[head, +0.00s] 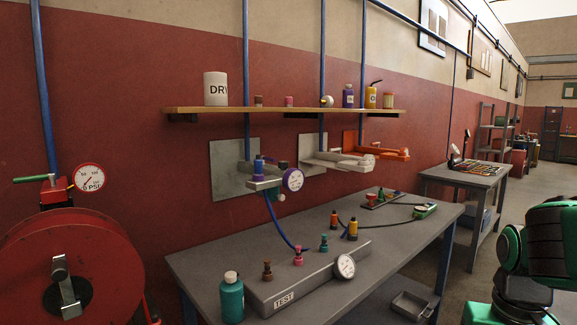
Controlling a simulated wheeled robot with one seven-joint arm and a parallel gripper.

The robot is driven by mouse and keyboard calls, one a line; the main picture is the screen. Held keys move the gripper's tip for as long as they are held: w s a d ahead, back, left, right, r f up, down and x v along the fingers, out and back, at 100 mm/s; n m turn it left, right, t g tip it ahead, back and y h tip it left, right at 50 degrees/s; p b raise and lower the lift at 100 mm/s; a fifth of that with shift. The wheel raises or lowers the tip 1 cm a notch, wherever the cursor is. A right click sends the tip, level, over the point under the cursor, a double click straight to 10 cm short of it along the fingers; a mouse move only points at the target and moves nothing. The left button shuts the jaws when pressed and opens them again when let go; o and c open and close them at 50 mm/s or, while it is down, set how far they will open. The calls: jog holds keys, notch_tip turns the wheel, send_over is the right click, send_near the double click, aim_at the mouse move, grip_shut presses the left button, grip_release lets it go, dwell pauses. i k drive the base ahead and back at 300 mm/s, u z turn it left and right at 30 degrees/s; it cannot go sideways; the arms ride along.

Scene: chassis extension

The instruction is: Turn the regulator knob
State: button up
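A wall-mounted regulator (264,183) sits on a grey plate (227,181) below the shelf. It has a round purple-rimmed gauge (292,179) and a blue-purple knob or cap (259,164) on top. A small dark cap stands beside that one, and a teal part shows underneath. I cannot tell for sure which of these is the regulator knob. A blue hose runs down from the regulator to the bench. My arm shows at the right edge, well apart from the regulator and the bench. My gripper is not in view.
A grey bench (205,262) carries a TEST manifold (318,272) with several coloured knobs, a gauge (345,266) and a teal bottle (232,299). A wooden shelf (225,110) hangs above. A red hose reel (85,262) stands left.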

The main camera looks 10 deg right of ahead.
aim_at(283, 165)
jog(key=z, duration=0.45)
jog(key=i, duration=1.2)
jog(key=u, duration=0.7)
